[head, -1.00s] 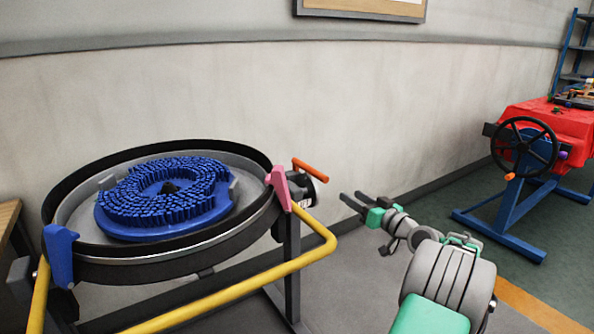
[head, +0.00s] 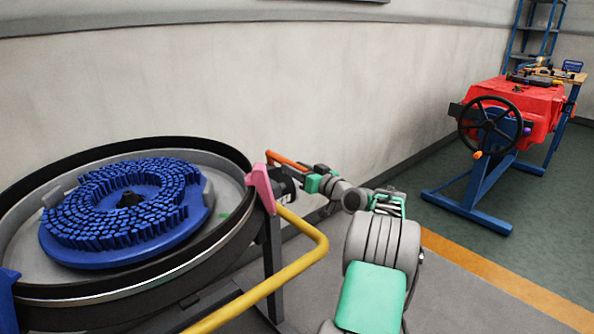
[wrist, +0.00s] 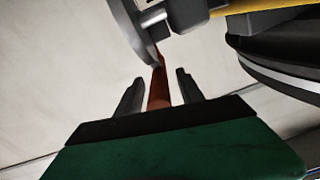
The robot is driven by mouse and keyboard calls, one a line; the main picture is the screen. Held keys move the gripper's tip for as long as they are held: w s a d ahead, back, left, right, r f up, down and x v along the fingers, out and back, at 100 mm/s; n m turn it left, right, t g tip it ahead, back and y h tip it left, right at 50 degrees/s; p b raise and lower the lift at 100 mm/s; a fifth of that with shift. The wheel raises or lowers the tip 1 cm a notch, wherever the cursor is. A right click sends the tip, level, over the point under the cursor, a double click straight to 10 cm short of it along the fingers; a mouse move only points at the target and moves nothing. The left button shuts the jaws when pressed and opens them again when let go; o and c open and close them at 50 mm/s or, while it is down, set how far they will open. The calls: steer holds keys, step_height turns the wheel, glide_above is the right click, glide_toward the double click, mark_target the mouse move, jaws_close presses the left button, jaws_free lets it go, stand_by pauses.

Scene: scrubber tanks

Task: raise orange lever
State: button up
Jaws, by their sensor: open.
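The orange lever (head: 287,160) sticks out from a dark valve body (head: 284,183) on the right side of the round tank (head: 232,220). My gripper (head: 296,170) is at the lever, and its fingers are partly hidden there in the head view. In the wrist view, the lever (wrist: 158,90) runs between the two open fingers of my gripper (wrist: 158,90), with a gap showing on each side. The lever's near end reaches down to the gripper's palm.
A blue brush disc (head: 125,200) lies in the tank. A pink clamp (head: 262,187) and a yellow rail (head: 290,275) are close to the lever. The wall (head: 330,90) is behind. A red tank with a black wheel (head: 490,126) stands far right.

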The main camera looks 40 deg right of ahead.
steer(key=shift+c, duration=0.4)
steer(key=shift+d, duration=0.1)
jaws_close()
stand_by(0.8)
